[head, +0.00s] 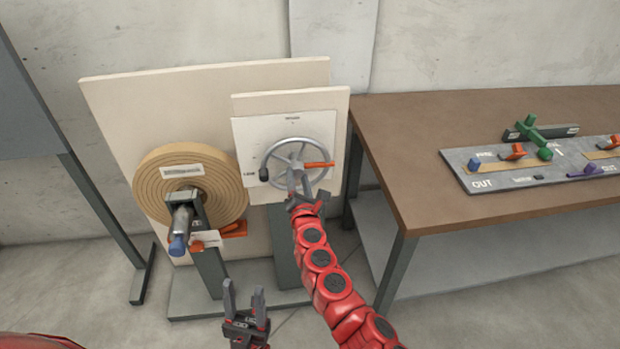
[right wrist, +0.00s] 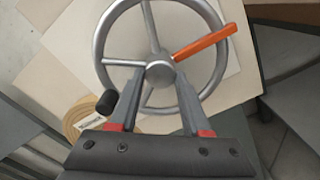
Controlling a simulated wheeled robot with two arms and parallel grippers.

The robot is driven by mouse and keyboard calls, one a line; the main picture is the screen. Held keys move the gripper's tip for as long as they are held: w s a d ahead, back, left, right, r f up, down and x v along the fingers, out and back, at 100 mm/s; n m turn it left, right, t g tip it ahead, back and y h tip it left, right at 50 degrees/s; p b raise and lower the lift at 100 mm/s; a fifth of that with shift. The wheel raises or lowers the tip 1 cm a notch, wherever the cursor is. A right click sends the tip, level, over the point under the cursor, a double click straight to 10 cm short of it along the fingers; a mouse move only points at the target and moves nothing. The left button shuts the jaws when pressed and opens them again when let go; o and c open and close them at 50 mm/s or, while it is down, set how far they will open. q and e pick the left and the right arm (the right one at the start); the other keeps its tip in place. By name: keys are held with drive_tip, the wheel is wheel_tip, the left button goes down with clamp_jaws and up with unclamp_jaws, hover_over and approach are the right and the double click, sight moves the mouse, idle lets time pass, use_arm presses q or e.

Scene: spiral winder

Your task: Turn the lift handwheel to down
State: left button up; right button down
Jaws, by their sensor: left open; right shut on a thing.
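The grey lift handwheel (head: 300,140) is on a pale panel at the middle of the head view. It has several spokes, an orange bar (head: 319,165) pointing right and a black knob (head: 264,175) at its left rim. In the right wrist view the wheel's hub (right wrist: 160,70) sits between my fingertips, with the orange bar pointing up and right. My right gripper (head: 296,174) is shut on the handwheel at its hub. My left gripper (head: 243,291) is open and empty, low in front of the stand. Small labels on the panel are too blurred to read fully.
A brown coiled roll (head: 150,185) with a blue-tipped shaft (head: 178,245) stands left of the wheel. A brown table (head: 430,130) on the right carries a grey board (head: 480,184) with coloured levers. Floor is clear between the stand and table.

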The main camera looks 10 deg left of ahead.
drive_tip(key=shift+n+p, duration=0.35)
drive_tip(key=shift+n, duration=0.65)
drive_tip(key=n+p, duration=0.1)
drive_tip(key=n, duration=0.2)
drive_tip(key=shift+n, duration=0.3)
drive_tip(key=n+p, duration=0.1)
drive_tip(key=n, duration=0.2)
drive_tip(key=shift+n+p, duration=0.3)
drive_tip(key=n+p, duration=0.1)
drive_tip(key=n, duration=0.3)
drive_tip(key=shift+n, duration=0.3)
drive_tip(key=shift+d+n+p, duration=0.1)
drive_tip(key=shift+n+p, duration=0.35)
drive_tip(key=shift+n, duration=1.75)
drive_tip(key=shift+c, duration=1.8)
unclamp_jaws()
